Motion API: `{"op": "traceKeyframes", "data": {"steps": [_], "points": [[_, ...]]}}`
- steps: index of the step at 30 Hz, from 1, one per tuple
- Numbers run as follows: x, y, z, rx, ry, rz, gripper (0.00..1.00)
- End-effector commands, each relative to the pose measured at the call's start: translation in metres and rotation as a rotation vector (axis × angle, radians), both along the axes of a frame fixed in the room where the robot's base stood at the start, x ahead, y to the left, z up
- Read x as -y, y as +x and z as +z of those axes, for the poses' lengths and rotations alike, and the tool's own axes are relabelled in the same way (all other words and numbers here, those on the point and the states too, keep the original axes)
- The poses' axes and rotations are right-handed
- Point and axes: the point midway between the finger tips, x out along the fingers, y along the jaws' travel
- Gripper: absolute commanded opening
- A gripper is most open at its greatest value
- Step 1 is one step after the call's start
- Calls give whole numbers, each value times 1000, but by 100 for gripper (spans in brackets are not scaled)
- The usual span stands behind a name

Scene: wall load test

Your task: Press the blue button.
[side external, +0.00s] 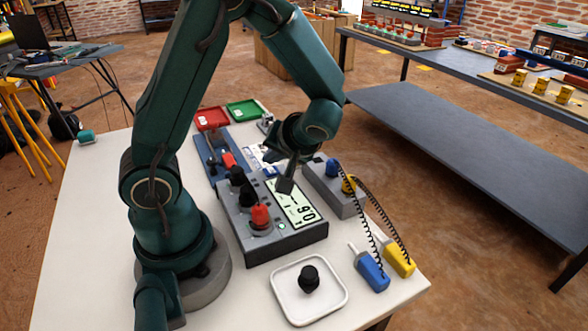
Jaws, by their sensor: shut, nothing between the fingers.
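A blue round cap (332,168) sits on top of a low grey box (345,206), with a yellow cap (349,184) beside it. Whether the blue cap is a button or a cord plug I cannot tell. My gripper (285,186) points down with its dark fingers shut and empty. In the picture it is left of the blue cap and overlaps the upper part of the display on a grey control unit (286,245). Whether it touches the unit I cannot tell.
The control unit carries a red knob (260,214) and black knobs. Coiled cords run to a blue handheld piece (371,271) and a yellow one (398,258). A white tray (337,311) holds a black knob (308,279). Red (211,118) and green (243,111) trays stand behind.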

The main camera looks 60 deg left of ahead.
Motion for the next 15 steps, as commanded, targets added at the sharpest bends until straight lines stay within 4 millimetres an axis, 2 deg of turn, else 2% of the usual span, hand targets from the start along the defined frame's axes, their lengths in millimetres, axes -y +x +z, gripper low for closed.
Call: {"op": "traceKeyframes", "data": {"steps": [15], "points": [[0,0,-5,-3,0,0,0]]}}
